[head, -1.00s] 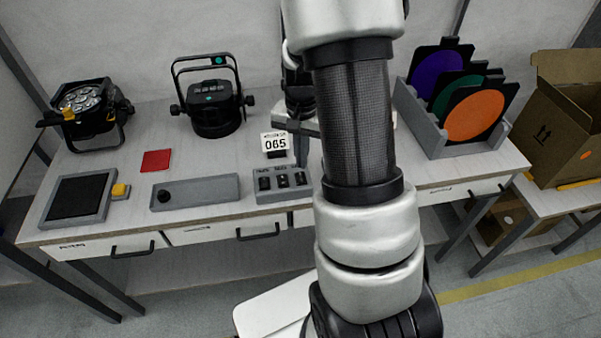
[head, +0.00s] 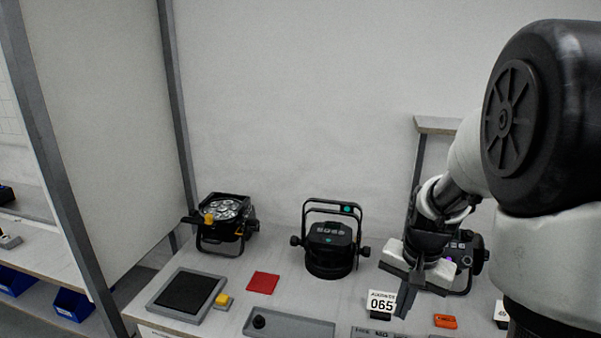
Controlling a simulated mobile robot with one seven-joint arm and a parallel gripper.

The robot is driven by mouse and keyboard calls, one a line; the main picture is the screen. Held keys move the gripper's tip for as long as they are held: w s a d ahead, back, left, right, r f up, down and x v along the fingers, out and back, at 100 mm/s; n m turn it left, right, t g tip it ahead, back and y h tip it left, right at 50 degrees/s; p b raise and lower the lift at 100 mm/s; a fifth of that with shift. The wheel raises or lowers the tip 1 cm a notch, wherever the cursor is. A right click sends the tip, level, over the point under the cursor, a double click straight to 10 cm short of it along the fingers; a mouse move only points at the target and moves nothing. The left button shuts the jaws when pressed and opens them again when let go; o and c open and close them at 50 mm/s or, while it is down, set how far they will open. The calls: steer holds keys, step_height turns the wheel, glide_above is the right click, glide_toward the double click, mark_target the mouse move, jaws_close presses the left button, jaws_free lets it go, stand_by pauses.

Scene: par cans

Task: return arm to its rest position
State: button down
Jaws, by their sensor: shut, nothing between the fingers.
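My gripper (head: 404,305) is at the right of the head view, above the bench and pointing down. Its fingers are shut and empty. My arm comes in from the right edge, with its large dark joint close to the camera. A par can (head: 465,262) stands behind the gripper and is partly hidden by it. A second par can (head: 329,240) with a raised yoke stands in the middle. A third par can (head: 224,221), its lenses showing, stands at the left.
A white 065 card (head: 381,302) stands close beside the fingers. The bench also holds a red square (head: 263,282), a dark pad in a grey frame (head: 184,293), a yellow block (head: 222,299), a grey tray (head: 290,327) and an orange piece (head: 445,321). A post (head: 180,110) rises at the left.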

steer(key=s+a+r+n+t+p, duration=0.2)
steer(key=s+a+r+n, duration=0.1)
steer(key=s+r, duration=0.4)
steer(key=s+a+r+n+t+p, duration=0.2)
steer(key=s+a+r+n, duration=0.2)
steer(key=r, duration=0.9)
steer(key=s+a, duration=0.2)
steer(key=s, duration=0.2)
steer(key=shift+s+r, duration=0.2)
steer(key=shift+r, duration=0.05)
